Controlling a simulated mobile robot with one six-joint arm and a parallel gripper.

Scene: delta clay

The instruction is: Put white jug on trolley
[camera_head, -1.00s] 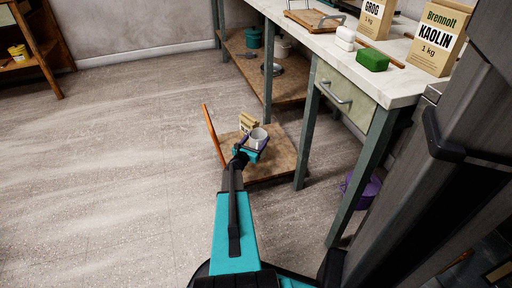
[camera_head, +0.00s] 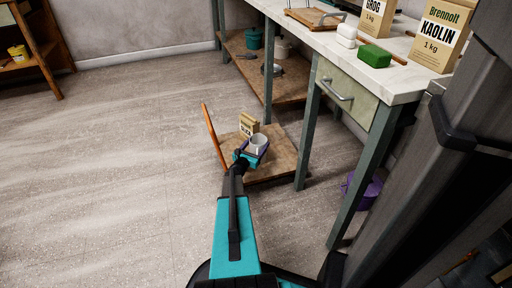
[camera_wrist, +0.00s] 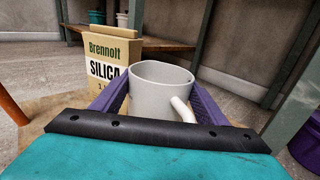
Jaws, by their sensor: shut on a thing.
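The white jug (camera_head: 257,142) is held between the purple fingers of my gripper (camera_head: 256,148), low over the trolley. In the wrist view the jug (camera_wrist: 160,88) stands upright between the two fingers of my gripper (camera_wrist: 158,92), with its handle toward me at the right. The trolley (camera_head: 283,160) is a low wooden platform with an upright orange handle at its left. Its deck (camera_wrist: 35,113) shows partly in the wrist view. The jug's base is hidden, so I cannot tell whether it touches the deck.
A Silica bag (camera_head: 249,124) stands on the trolley just behind the jug; it also shows in the wrist view (camera_wrist: 105,65). A workbench (camera_head: 385,85) with a drawer stands to the right, one leg near the trolley. A purple pot (camera_head: 364,190) is under it. Open floor (camera_head: 120,150) lies left.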

